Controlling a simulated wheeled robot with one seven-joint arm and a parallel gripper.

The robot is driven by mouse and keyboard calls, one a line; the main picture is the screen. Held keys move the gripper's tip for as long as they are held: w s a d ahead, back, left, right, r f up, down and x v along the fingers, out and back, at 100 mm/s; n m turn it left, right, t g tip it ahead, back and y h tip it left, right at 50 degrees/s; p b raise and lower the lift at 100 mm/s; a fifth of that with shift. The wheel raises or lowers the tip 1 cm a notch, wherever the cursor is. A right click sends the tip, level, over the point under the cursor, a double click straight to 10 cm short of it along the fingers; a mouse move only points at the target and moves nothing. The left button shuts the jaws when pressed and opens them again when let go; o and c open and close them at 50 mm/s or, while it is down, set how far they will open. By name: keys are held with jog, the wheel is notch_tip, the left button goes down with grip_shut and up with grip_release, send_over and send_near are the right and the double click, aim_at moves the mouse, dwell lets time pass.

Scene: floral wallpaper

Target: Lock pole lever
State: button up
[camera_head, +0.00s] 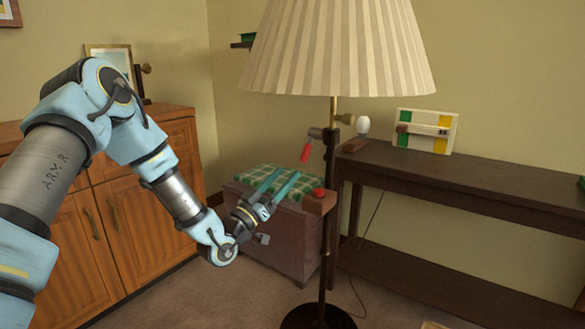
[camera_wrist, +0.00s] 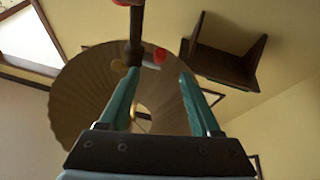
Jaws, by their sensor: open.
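The floor lamp's dark pole (camera_head: 329,235) stands upright right of centre in the head view. A lever with a red grip (camera_head: 306,152) sticks out from a joint on the pole below the shade and slants down to the left. My gripper (camera_head: 280,176) is open and empty, its teal fingers pointing up and right, below and left of the red grip and apart from it. In the wrist view the pole (camera_wrist: 136,25) and a red part (camera_wrist: 160,55), which looks like the lever's grip, show beyond the open fingers.
The pleated lampshade (camera_head: 338,50) hangs above. A wooden block with a red button (camera_head: 318,193) sits on the pole below the lever. A chest with a checked cushion (camera_head: 275,185) stands behind my gripper. A dark table (camera_head: 460,185) is at right, a wooden cabinet (camera_head: 125,215) at left.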

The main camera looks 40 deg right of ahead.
jog(key=shift+a+f, duration=0.15)
jog(key=shift+a, duration=0.25)
jog(key=shift+c, duration=0.3)
jog(key=shift+r+p, duration=0.3)
jog(key=shift+p, duration=0.05)
jog(key=shift+c, duration=0.8)
jog(key=r+y+p, duration=0.1)
jog(key=r+p, duration=0.1)
jog(key=p, duration=0.3)
jog(key=w+r+y+p, duration=0.1)
jog(key=r+y+p, duration=0.1)
jog(key=p, duration=0.3)
jog(key=w+r+y+p, duration=0.1)
jog(key=r+y+p, duration=0.1)
jog(key=p, duration=0.3)
jog(key=shift+w+d+r+g, duration=0.15)
jog(key=shift+d+r+g, duration=0.15)
jog(key=shift+r, duration=0.1)
grip_shut()
jog(key=a+r+m+g+y+p, duration=0.15)
jog(key=a+r+y+p, duration=0.45)
jog(key=p, duration=1)
jog(key=g+b, duration=0.1)
jog(key=b, duration=0.3)
send_near(303, 151)
jog(key=shift+y, duration=0.3)
jog(key=x, duration=0.6)
jog(key=shift+w+d+r, duration=0.1)
jog(key=shift+r, duration=0.05)
jog(key=shift+d, duration=0.45)
